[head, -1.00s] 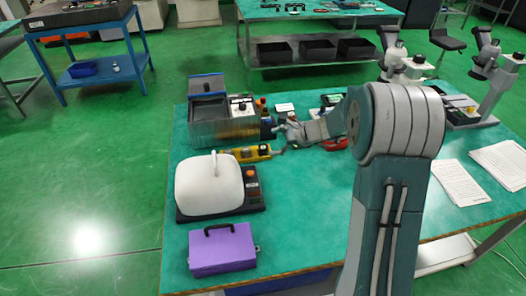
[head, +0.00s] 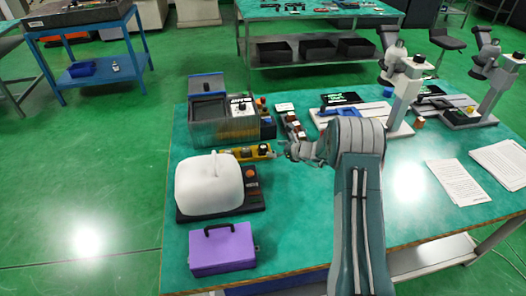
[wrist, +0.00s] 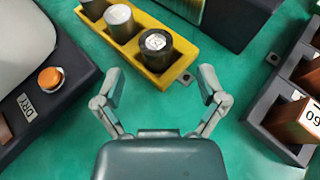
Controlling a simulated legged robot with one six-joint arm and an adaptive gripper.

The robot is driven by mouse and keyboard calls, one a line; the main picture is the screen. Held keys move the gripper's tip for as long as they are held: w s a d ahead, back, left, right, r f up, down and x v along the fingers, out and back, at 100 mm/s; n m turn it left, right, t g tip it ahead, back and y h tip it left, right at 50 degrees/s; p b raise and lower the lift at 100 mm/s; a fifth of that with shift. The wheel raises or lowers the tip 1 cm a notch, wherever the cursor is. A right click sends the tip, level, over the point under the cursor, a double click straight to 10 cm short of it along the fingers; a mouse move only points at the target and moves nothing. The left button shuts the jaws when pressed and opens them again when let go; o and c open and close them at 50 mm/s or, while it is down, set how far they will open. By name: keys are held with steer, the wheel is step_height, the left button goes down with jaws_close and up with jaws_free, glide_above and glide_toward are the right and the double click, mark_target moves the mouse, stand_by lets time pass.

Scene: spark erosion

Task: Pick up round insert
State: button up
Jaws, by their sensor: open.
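A yellow tray (wrist: 176,71) holds several round pieces in a row, at the top of the wrist view. The nearest is a black round insert (wrist: 158,44) with a pale marked top; beside it stands a silver-grey round insert (wrist: 119,22). My gripper (wrist: 163,84) is open and empty, its fingers spread above the green table just short of the tray's near end. In the head view my gripper (head: 286,151) is at the right end of the yellow tray (head: 240,153). The inserts are small there.
A dark base with an orange button (wrist: 50,78) lies left of my gripper. A dark rack (wrist: 270,112) with brown numbered blocks is close on the right. A purple box (head: 222,250) and white-covered device (head: 208,184) stand at the left. Microscopes stand behind right.

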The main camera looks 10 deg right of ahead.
mark_target(264, 147)
steer(key=x, duration=0.5)
steer(key=shift+w+a+r, duration=0.1)
steer(key=shift+a+r, duration=0.1)
steer(key=shift+a, duration=0.15)
jaws_close()
